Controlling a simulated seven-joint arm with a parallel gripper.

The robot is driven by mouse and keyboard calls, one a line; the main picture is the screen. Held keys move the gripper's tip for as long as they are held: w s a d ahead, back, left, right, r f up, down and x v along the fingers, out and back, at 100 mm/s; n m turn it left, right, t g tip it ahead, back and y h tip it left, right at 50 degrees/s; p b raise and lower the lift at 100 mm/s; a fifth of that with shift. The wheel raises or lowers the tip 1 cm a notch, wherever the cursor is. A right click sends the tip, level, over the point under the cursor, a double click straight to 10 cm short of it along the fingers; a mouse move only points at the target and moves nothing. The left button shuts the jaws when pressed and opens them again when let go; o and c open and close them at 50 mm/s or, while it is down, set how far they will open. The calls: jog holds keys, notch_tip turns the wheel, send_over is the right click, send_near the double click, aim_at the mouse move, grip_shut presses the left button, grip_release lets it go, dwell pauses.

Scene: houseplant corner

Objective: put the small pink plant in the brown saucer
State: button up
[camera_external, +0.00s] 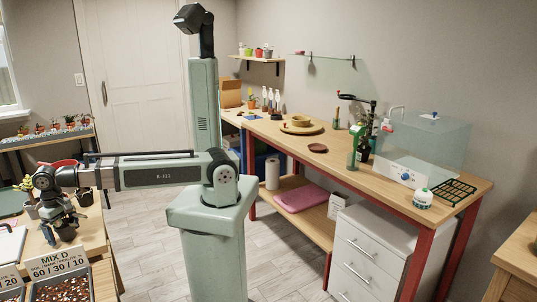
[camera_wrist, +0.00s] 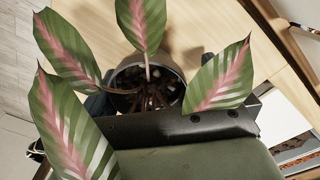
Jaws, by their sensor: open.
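The small pink plant (camera_wrist: 148,20), with green leaves striped pink, stands in a dark round pot (camera_wrist: 172,75) in the wrist view. My gripper (camera_external: 65,226) is low over the left table in the external view, at a dark pot. Its jaws are open around or close beside the pot; leaves and the dark gripper body hide the exact contact. A small reddish-brown saucer (camera_external: 318,148) lies empty on the long wooden workbench, far to the right of my gripper.
Another dark pot (camera_external: 84,197) stands near my gripper.

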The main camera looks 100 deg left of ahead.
jog(key=shift+r, duration=0.1)
notch_tip(320, 180, up, 12)
dwell(0.8)
jog(key=shift+r, duration=0.1)
dwell(0.3)
jog(key=f, duration=0.3)
jog(key=a+f, duration=0.1)
jog(key=f, duration=0.2)
jog(key=shift+f, duration=0.7)
jog(key=shift+f, duration=0.1)
